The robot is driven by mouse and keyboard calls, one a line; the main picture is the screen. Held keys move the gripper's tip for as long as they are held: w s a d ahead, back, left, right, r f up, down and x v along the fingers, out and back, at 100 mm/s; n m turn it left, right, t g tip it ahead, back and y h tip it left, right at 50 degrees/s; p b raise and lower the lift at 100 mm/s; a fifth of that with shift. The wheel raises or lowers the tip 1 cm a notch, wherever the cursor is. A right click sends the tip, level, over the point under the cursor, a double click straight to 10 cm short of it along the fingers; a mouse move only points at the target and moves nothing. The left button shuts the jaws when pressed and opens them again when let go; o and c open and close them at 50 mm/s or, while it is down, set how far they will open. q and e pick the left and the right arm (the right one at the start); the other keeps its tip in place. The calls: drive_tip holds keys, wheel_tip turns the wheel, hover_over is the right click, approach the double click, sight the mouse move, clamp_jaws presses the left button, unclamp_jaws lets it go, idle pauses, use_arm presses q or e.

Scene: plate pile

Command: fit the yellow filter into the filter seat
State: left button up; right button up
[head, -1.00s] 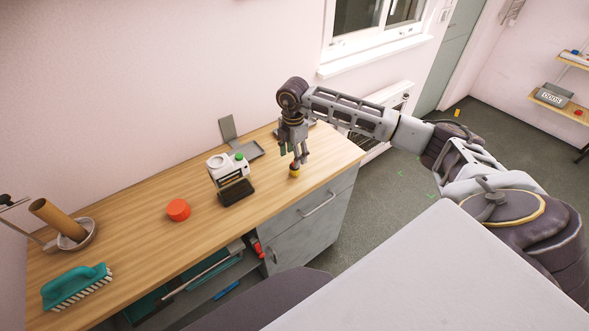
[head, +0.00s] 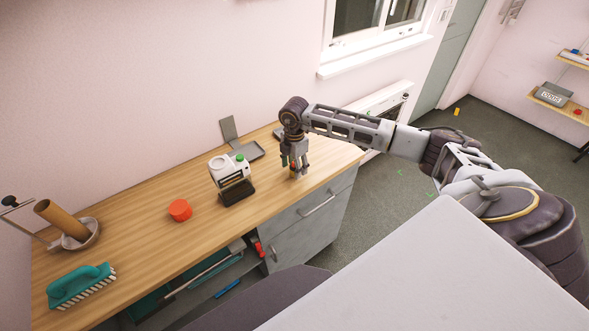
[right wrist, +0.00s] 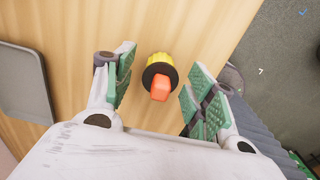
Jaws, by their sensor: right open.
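The yellow filter (right wrist: 159,59) stands on the wooden counter, with a black collar and an orange-red tab facing the right wrist camera. My right gripper (head: 297,175) is open and low over the counter. In the right wrist view its green-padded fingers (right wrist: 160,80) are on either side of the filter, with gaps showing. In the head view the fingers mostly hide the filter. A white device (head: 230,172) with a green knob and a black base stands left of the gripper. I cannot clearly make out the filter seat on it. My left gripper is out of view.
A grey bracket-like plate (head: 248,151) stands behind the white device. A red round object (head: 180,210), a teal brush (head: 80,286) and a cardboard tube (head: 62,220) are farther left on the counter (head: 140,215). The counter's right edge is close to the gripper.

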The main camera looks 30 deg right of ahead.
idle(0.3)
drive_tip(key=c, duration=1)
drive_tip(key=shift+r, duration=0.15)
drive_tip(key=shift+r+b, duration=0.85)
drive_tip(key=shift+r, duration=4.05)
